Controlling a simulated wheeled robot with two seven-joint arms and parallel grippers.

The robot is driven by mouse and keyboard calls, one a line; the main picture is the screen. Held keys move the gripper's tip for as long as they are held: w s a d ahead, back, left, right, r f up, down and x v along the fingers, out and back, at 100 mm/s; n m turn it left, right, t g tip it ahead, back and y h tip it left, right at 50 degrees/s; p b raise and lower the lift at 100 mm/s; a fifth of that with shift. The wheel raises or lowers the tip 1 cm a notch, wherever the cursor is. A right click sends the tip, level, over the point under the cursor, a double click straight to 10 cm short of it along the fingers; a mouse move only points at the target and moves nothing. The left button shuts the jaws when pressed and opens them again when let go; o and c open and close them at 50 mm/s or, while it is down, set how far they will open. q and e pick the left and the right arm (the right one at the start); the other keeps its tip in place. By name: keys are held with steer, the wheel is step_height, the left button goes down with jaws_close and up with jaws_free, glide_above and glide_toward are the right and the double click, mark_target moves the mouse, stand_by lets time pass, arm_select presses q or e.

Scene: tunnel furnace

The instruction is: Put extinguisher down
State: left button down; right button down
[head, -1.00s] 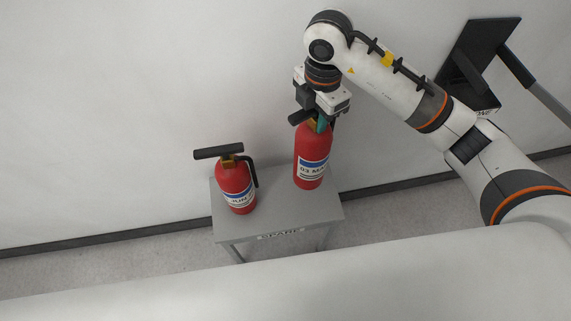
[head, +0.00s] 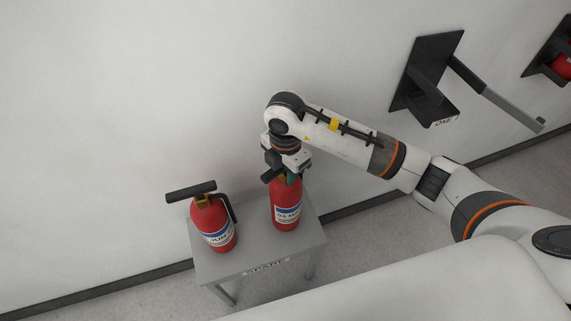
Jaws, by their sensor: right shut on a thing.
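A red fire extinguisher (head: 286,207) with a blue and white label stands upright at the right of a small grey table (head: 250,248) marked "SPARE". It appears to be on the tabletop, but I cannot tell whether its base bears fully on it. My right gripper (head: 289,174) is shut on the top of this extinguisher, and the gripper body hides most of its handle. A second red extinguisher (head: 214,226) with a black handle and hose stands on the left of the same table, apart from the first. My left gripper is not in view.
A white wall (head: 130,110) stands close behind the table. A black wall bracket (head: 428,80) labelled "ONE" with a grey arm hangs to the right. Another bracket (head: 545,62) holding something red is at the far right edge. The tabletop's front is clear.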

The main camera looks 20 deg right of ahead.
steer(key=shift+r, duration=0.15)
steer(key=c, duration=1.6)
jaws_free()
steer(key=shift+f, duration=0.25)
steer(key=o, duration=0.5)
steer(key=shift+s, duration=0.1)
steer(key=shift+r, duration=0.1)
step_height(320, 180, up, 12)
steer(key=shift+r+p, duration=0.1)
steer(key=shift+p, duration=0.2)
